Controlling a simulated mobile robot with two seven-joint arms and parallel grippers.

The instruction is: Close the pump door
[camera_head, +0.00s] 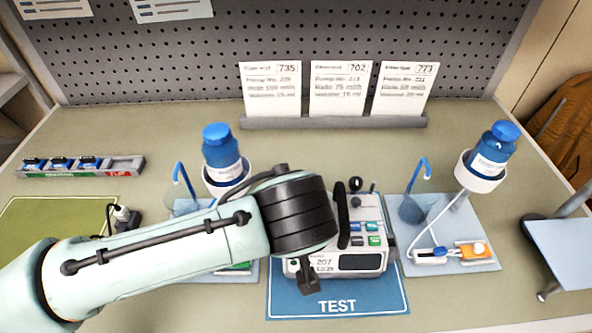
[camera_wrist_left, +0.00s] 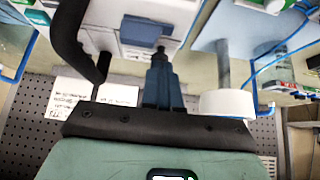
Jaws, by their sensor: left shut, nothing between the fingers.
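The white pump (camera_head: 375,215) stands on a blue mat marked TEST (camera_head: 340,307), with a display, coloured buttons and a black handle (camera_head: 342,215). My left arm reaches across from the left, and its black wrist hides the pump's left side. My left gripper (camera_head: 308,280) is shut and empty, pointing down at the pump's front left. In the left wrist view its closed fingers (camera_wrist_left: 160,60) lie close to a pale casing, probably the pump. I cannot tell whether they touch it. The pump door cannot be made out clearly. My right gripper is not in view.
Blue-capped bottles (camera_head: 222,150) (camera_head: 493,148) stand in white holders on both sides. A right-hand tray (camera_head: 480,215) carries an orange-and-white item. Three cards (camera_head: 340,88) stand at the back. A long rack (camera_head: 80,166) lies at left. The table behind the pump is partly clear.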

